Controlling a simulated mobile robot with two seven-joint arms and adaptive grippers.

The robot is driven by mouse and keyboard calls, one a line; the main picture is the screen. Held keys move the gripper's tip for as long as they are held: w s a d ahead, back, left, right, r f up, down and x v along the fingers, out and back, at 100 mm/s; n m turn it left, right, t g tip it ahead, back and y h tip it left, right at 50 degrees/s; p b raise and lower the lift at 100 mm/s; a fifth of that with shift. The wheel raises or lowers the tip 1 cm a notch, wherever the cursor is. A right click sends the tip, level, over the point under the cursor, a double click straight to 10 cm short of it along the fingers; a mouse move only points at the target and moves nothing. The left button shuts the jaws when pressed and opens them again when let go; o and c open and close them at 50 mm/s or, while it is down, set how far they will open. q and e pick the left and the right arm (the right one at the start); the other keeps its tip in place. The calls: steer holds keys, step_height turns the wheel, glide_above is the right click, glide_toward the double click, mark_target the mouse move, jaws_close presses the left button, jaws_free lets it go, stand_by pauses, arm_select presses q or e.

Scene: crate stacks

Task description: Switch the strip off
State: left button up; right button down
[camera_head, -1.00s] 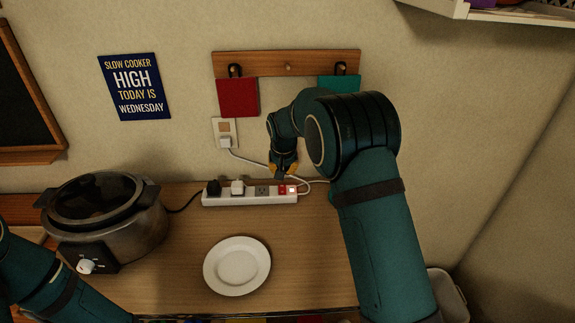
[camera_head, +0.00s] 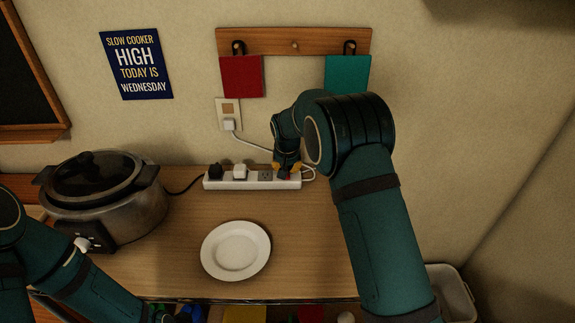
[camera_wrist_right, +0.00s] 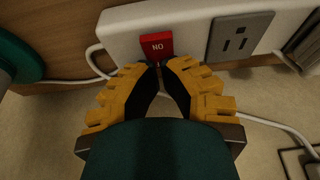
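The white power strip (camera_head: 225,183) lies along the back of the counter, against the wall. Its red switch (camera_wrist_right: 157,45) shows in the right wrist view with lettering that reads "NO" in that picture. A red patch also shows beside the fingers in the head view. My right gripper (camera_head: 288,173) is over the strip's right end. In the right wrist view its yellow fingertips (camera_wrist_right: 158,66) are together, empty, at the edge of the switch; I cannot tell whether they touch it.
A black plug (camera_head: 215,170) and a white plug (camera_head: 240,171) sit in the strip, with a grey socket (camera_head: 265,176) free. A slow cooker (camera_head: 100,195) stands left, and a white plate (camera_head: 236,251) lies in front. A wall outlet (camera_head: 228,115) is above.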

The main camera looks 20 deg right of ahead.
steer(key=shift+s+r, duration=0.1)
steer(key=shift+s+a+r, duration=0.15)
steer(key=shift+s+r, duration=0.15)
steer(key=shift+s, duration=0.35)
steer(key=v, duration=1.2)
steer(key=shift+f, duration=0.1)
